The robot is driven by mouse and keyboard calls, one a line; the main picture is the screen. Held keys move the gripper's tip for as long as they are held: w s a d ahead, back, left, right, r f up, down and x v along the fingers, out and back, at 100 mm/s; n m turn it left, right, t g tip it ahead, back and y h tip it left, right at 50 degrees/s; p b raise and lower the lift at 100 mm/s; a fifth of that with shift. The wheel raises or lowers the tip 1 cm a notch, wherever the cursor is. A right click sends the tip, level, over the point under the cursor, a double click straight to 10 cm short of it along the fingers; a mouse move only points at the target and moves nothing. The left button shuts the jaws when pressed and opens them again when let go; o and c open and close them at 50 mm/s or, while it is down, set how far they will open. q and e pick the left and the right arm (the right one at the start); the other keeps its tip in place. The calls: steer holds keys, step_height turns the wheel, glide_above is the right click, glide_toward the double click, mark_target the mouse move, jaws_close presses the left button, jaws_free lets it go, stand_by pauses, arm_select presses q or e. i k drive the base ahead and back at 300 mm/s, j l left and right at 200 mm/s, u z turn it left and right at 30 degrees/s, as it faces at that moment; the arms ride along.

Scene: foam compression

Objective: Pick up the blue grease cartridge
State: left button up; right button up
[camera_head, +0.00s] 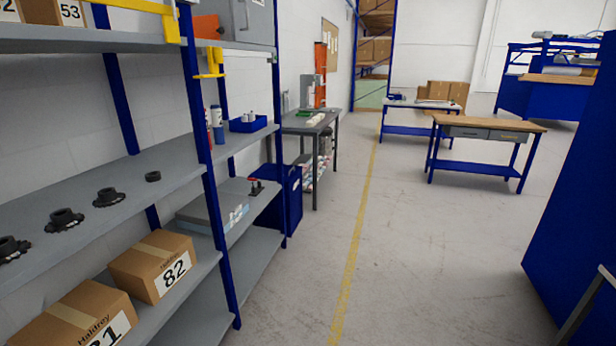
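A small upright cylinder, blue at the bottom and paler on top, looks like the blue grease cartridge (218,133). It stands on the middle shelf (178,160) of the rack at the left, just right of a blue upright post. A red and white item beside it is partly hidden by the post. Neither of my grippers is in view.
A blue bin (248,124) with small white items is right of the cylinder. Black flanged parts (66,219) sit on the same shelf. The aisle floor (420,250) is clear. A blue panel (580,200) stands at right.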

mark_target(216, 110)
steer(key=i+u, duration=0.25)
steer(key=i, duration=0.25)
steer(key=i+l+u, duration=0.25)
steer(key=i, duration=0.25)
steer(key=i+l+u, duration=0.25)
steer(key=i, duration=0.2)
